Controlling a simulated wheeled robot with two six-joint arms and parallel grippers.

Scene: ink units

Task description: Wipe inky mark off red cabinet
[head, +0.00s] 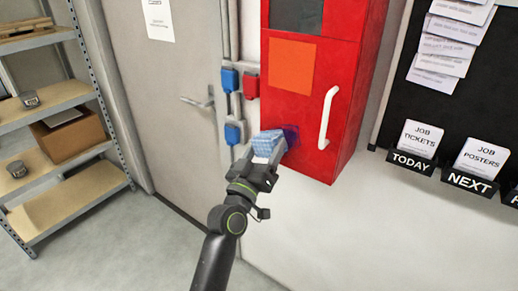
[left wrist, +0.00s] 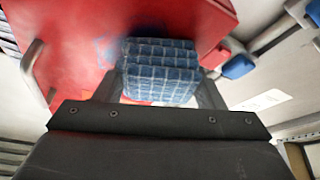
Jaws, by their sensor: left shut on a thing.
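The red cabinet (head: 312,115) hangs on the wall with a white handle and an orange panel. A dark bluish-purple inky mark (head: 291,136) shows on its front, low and left of the handle. My left gripper (head: 262,165) is shut on a blue checked cloth (head: 267,141) and holds it at the cabinet's lower left, beside the mark. In the left wrist view the cloth (left wrist: 160,70) sits between the fingers, with a blue smear (left wrist: 108,50) on the red front behind it. The cloth hides part of the mark; whether it touches the cabinet I cannot tell. My right gripper is not in view.
Blue and red boxes (head: 230,80) are on the wall left of the cabinet. A grey door (head: 165,100) stands further left, then a metal shelf (head: 80,185) with a cardboard box (head: 70,135). A black board (head: 400,95) with paper holders is at the right.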

